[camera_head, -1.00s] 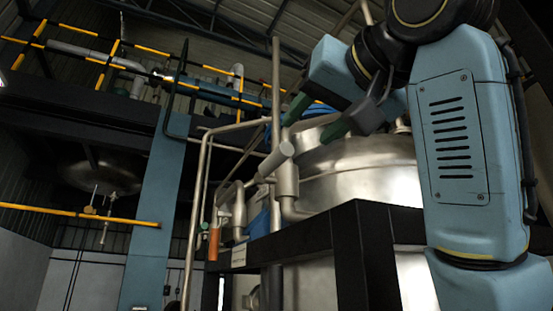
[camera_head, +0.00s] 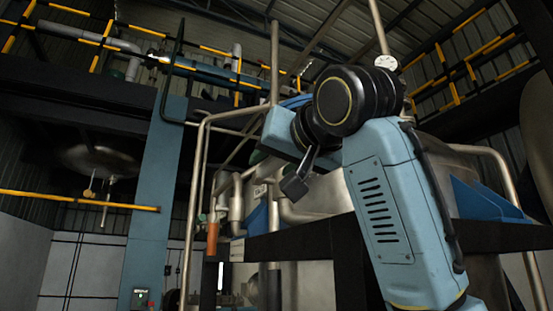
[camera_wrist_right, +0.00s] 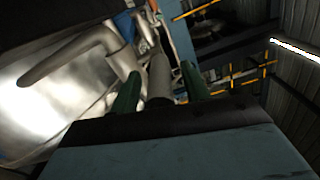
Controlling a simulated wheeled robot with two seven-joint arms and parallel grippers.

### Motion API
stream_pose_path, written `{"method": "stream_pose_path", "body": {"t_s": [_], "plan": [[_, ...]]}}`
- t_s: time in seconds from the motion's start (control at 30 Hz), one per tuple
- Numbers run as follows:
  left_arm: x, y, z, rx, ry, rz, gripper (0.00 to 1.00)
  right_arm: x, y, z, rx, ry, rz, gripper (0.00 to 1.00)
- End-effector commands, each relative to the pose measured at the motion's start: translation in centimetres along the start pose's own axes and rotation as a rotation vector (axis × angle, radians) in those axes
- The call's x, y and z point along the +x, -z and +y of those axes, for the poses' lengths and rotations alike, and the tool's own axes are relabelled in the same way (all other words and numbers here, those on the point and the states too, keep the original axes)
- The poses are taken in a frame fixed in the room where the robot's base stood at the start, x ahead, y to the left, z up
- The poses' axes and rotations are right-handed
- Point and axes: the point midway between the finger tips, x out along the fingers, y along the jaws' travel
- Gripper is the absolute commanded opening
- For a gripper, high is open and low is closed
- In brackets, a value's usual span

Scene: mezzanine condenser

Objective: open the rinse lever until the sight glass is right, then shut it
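My right gripper (camera_wrist_right: 160,88) shows in the right wrist view with its two green fingers apart. A grey cylindrical bar (camera_wrist_right: 159,76), apparently the rinse lever's handle, stands between them, with a visible gap on each side. In the head view my right gripper (camera_head: 257,158) is mostly hidden behind my own wrist, and the bar cannot be made out there. An upright orange-brown cylinder (camera_head: 212,238), possibly the sight glass, hangs by the pipes left of the gripper. Its level or colour inside is too small to read. My left gripper is out of view.
A large steel vessel (camera_wrist_right: 55,95) with bent pipes stands close to the right gripper. A black beam (camera_head: 290,243) crosses in front of it. A blue column (camera_head: 156,205) and a yellow rail (camera_head: 80,200) are at the left. Yellow-black railings run above.

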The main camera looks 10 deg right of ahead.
Motion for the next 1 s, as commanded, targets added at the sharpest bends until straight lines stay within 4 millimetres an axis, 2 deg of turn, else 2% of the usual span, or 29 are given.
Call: {"method": "stream_pose_path", "body": {"t_s": [0.03, 0.3, 0.37, 0.67, 0.87, 1.0], "plan": [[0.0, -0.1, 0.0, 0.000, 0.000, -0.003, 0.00, 0.0, 0.0, 0.0, 0.000, 0.000, 0.000, 0.41], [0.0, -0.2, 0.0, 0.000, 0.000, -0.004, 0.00, 0.0, 0.0, 0.0, 0.000, 0.000, 0.000, 0.05], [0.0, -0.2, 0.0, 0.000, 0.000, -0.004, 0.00, -0.1, 0.0, 0.0, 0.000, 0.000, 0.000, 0.00], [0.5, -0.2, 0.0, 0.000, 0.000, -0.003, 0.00, -0.1, -0.2, 0.0, 0.000, 0.004, 0.014, 0.00], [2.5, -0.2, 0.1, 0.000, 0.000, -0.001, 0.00, 0.0, -1.3, 0.2, 0.000, 0.018, 0.085, 0.00], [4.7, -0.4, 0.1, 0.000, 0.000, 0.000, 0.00, 0.1, -2.4, 0.5, 0.001, 0.036, 0.171, 0.00]]}}
